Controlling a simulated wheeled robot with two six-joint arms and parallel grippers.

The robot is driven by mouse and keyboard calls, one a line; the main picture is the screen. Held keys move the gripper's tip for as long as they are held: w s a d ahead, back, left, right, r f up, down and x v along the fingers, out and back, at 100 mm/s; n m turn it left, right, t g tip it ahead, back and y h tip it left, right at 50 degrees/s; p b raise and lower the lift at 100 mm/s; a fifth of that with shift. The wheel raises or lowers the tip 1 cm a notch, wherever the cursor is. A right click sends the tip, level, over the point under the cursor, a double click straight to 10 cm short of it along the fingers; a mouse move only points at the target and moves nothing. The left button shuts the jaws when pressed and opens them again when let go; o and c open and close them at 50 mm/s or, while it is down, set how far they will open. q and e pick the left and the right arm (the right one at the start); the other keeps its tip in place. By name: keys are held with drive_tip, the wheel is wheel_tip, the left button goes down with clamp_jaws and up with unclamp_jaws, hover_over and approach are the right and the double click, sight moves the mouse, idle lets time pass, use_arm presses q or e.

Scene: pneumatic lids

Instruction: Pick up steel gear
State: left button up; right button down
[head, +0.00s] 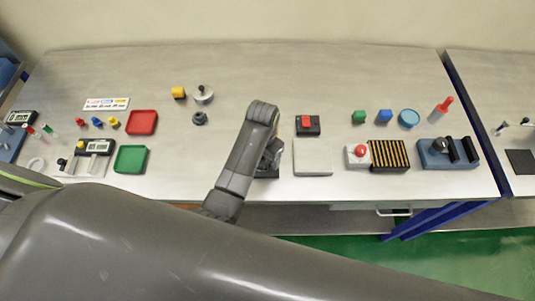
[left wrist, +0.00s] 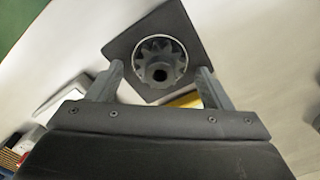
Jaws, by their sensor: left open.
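A dark grey steel gear (left wrist: 160,62) with a round centre hole shows in the left wrist view, with a light ring around it. It is on a dark square plate (left wrist: 122,46). My left gripper (left wrist: 160,70) is open, with one finger on each side of the gear in that view. I cannot tell whether the fingers touch it. In the head view my left gripper (head: 270,157) is low over the dark plate (head: 266,174) near the table's front edge, and my arm hides the gear. My right gripper is not in view.
A grey flat pad (head: 312,157) and a dark box with a red top (head: 307,125) stand just right of the gripper. A small dark round part (head: 200,118) and a yellow block (head: 178,92) are at the left. The table's back middle is clear.

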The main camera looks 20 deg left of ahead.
use_arm(q)
drive_tip(key=shift+s, duration=0.15)
drive_tip(key=shift+s+a+r, duration=0.1)
drive_tip(key=shift+s, duration=0.1)
drive_tip(key=shift+c, duration=1.2)
drive_tip(key=c, duration=0.9)
drive_tip(key=shift+c, duration=0.4)
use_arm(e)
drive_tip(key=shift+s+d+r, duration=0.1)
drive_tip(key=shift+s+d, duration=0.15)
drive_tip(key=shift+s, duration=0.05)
use_arm(q)
drive_tip(key=shift+w, duration=0.1)
